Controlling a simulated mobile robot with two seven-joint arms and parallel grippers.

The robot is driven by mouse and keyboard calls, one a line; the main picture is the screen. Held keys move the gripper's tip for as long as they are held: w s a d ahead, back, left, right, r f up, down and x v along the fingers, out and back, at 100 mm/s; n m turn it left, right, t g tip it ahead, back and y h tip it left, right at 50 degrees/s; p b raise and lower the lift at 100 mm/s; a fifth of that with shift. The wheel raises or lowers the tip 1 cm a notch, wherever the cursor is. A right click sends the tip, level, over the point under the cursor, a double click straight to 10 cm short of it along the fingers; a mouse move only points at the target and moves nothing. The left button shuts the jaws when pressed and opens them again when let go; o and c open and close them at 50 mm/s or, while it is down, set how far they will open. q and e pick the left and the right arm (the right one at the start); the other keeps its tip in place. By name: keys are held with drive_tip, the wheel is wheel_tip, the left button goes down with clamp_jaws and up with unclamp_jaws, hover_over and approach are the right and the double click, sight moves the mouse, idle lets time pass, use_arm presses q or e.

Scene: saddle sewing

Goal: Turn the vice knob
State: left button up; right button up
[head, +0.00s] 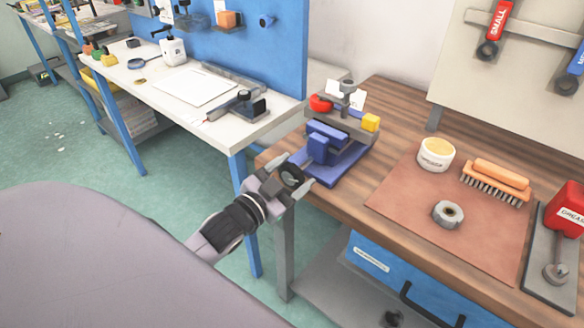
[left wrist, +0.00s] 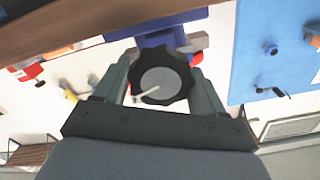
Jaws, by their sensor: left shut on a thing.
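A blue vice (head: 326,146) stands near the left front corner of the wooden workbench, its knob end toward my left arm. Its dark, lobed vice knob (head: 291,174) faces me and partly hides behind my fingers. My left gripper (head: 293,176) is shut on the knob, one finger at each side. In the left wrist view the black knob (left wrist: 166,80), with a grey centre disc, sits between the two fingers of the left gripper (left wrist: 162,78). The blue vice body (left wrist: 160,38) shows behind it. My right gripper is not in view.
The wooden bench (head: 388,105) also carries a brown mat (head: 395,195) with a round tin (head: 436,154), a brush (head: 496,180) and a metal nut (head: 447,213). A red grease can (head: 567,212) stands at right. A blue drawer (head: 385,275) lies below.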

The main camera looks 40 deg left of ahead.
use_arm(q)
drive_tip(key=shift+d+r+n+p, duration=0.1)
drive_tip(key=shift+n+p, duration=0.2)
drive_tip(key=shift+n, duration=0.2)
drive_tip(key=o, duration=1)
drive_tip(key=shift+c, duration=0.2)
drive_tip(key=shift+s, duration=0.5)
drive_tip(key=s, duration=0.6)
drive_tip(key=shift+a+b, duration=0.3)
drive_tip(key=shift+b, duration=0.1)
